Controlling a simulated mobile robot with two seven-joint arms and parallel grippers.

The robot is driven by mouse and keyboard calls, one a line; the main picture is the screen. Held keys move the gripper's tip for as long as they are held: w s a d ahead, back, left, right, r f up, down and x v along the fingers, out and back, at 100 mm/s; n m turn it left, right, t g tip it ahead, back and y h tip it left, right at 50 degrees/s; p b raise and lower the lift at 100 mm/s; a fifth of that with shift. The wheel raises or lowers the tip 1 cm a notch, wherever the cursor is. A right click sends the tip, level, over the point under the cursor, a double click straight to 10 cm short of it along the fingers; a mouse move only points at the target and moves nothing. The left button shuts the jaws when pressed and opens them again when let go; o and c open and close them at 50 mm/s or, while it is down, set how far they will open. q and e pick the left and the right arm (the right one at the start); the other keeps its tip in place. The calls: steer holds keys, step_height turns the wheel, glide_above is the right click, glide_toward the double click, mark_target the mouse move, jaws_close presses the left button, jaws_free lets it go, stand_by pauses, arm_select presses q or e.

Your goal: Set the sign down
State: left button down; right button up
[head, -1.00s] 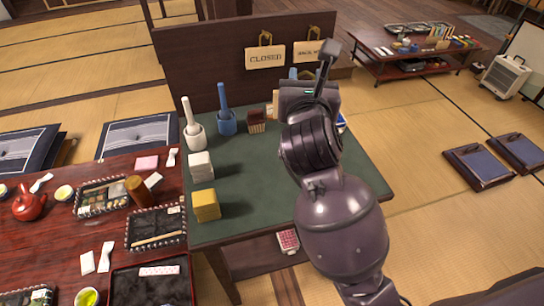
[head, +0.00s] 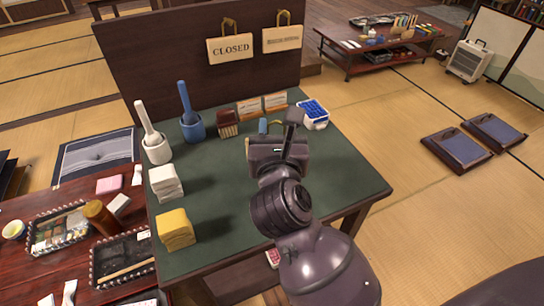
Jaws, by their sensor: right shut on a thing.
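My right gripper (head: 279,130) is over the green-topped table (head: 215,225), right of its middle. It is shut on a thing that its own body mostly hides. A thin tan edge (head: 248,148) shows at its left side and looks like part of the sign; I cannot tell whether it touches the tabletop. Two small tan signs, a left one (head: 249,109) and a right one (head: 275,102), stand on the table behind the gripper. A CLOSED sign (head: 230,48) and another sign (head: 282,39) hang on the dark panel. My left gripper is not in view.
A white mortar (head: 157,149), a blue mortar (head: 192,129) and a brown box (head: 228,125) stand at the back left. White (head: 165,182) and yellow (head: 176,229) stacks line the left edge. A blue-and-white tub (head: 313,115) stands back right. The front middle is clear.

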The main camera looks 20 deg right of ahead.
step_height(320, 180, down, 7)
steer(key=shift+f+b, duration=0.15)
steer(key=shift+b, duration=1.05)
steer(key=shift+f, duration=0.1)
steer(key=o, duration=1.1)
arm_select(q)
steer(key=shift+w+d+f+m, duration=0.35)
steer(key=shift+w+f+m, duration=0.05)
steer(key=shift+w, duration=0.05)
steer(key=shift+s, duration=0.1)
